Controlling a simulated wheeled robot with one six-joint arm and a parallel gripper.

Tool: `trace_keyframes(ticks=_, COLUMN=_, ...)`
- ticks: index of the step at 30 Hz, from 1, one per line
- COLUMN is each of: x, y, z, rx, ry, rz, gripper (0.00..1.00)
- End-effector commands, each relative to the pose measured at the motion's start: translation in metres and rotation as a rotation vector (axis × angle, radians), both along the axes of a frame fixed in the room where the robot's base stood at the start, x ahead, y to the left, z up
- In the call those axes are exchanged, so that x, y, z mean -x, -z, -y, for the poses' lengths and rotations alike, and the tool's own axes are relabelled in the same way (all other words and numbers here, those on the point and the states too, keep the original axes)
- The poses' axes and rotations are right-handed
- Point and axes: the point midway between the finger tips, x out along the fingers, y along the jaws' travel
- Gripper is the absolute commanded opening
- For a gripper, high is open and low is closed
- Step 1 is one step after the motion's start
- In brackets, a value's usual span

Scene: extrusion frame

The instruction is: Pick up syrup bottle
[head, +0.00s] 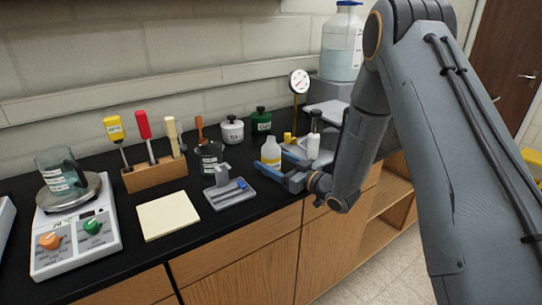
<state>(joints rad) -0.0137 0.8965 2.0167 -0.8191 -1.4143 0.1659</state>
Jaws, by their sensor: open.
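The fingers partly hide the bottle's base. I cannot tell whether they touch it.
A grey tray (231,197) with a blue item lies left of my gripper. Tool block (155,174), pale pad (168,215) and scale (75,243) are further left.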

Motion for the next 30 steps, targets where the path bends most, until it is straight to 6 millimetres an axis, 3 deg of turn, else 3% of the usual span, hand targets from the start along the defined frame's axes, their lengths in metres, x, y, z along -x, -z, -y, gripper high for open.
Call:
trace_keyframes(ticks=10, x=-0.0066, y=0.0012, z=-0.0063, rx=0.001, ry=0.002, rz=-0.001, gripper=0.71)
trace_keyframes(ticks=19, x=-0.0064, y=0.0009, z=-0.0063, rx=0.001, ry=0.001, rz=-0.001, gripper=0.22)
trace_keyframes(ticks=30, x=-0.0068, y=-0.0040, z=-0.0064, rx=0.000, ry=0.001, rz=0.001, gripper=0.22)
